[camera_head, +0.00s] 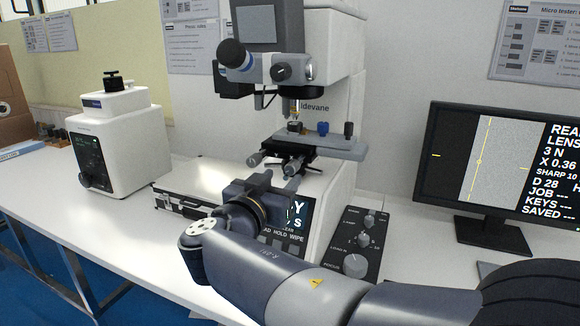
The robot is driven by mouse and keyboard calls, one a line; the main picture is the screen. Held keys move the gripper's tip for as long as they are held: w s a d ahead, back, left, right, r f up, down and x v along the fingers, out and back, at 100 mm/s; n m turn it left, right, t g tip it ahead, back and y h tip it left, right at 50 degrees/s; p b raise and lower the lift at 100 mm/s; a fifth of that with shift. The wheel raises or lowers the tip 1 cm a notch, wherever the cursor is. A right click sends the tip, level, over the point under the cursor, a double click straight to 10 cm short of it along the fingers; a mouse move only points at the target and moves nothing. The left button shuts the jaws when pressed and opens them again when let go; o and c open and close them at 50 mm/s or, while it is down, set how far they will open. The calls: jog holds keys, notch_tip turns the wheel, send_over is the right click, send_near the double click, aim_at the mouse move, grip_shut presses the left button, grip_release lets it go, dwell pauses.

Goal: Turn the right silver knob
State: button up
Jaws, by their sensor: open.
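The microscope-style hardness tester (338,50) stands at the centre with a grey stage (335,146). Two silver knobs stick out from under the stage front: the left knob (254,160) is in plain view, and the right knob (289,168) is just beyond my gripper. My gripper (278,181) is open, at the front of the stage, just below and in front of the right knob. Its jaws point away toward the stage. I cannot tell whether a jaw touches the knob. My wrist hides part of the tester's front screen (296,214).
A black control box (340,252) with several silver dials stands right of my wrist. A monitor (505,165) stands at the right. A case (190,185) lies left of the tester, and a white instrument (118,135) stands farther left. Bare white table (125,225) shows at front left.

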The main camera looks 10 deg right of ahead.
aim_at(296, 165)
jog(key=p+x, duration=0.1)
jog(key=x, duration=0.7)
jog(key=shift+w+d, duration=0.2)
grip_shut()
